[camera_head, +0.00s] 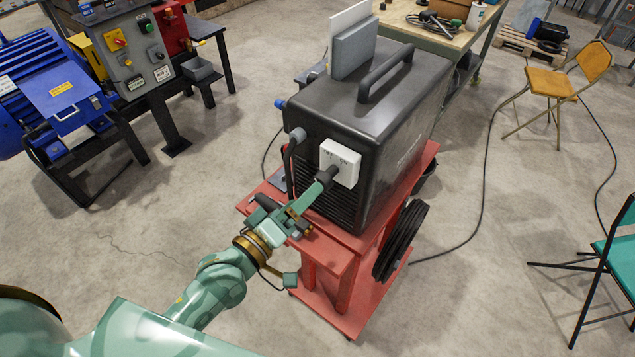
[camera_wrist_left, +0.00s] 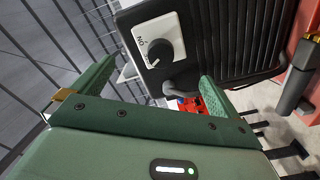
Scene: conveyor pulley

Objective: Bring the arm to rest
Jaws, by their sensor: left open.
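A black welding machine (camera_head: 365,125) stands on a red cart (camera_head: 345,248). Its front face carries a white switch plate (camera_head: 341,163) with a black rotary knob (camera_head: 327,175). In the left wrist view the plate (camera_wrist_left: 143,32) shows the word ON upside down, and the knob (camera_wrist_left: 160,52) lies between the fingers in the picture. My left gripper (camera_head: 306,207) is open and empty in front of the machine's face, close to the knob. The fingers (camera_wrist_left: 158,74) appear short of the knob; I cannot tell the exact gap. My right gripper is not in view.
A grey control box (camera_head: 133,62) and blue motor (camera_head: 50,82) stand at the upper left. A workbench (camera_head: 440,32) is behind the machine. Chairs, yellow (camera_head: 553,82) and green (camera_head: 618,255), stand at right. A cable crosses the floor. The floor left of the cart is clear.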

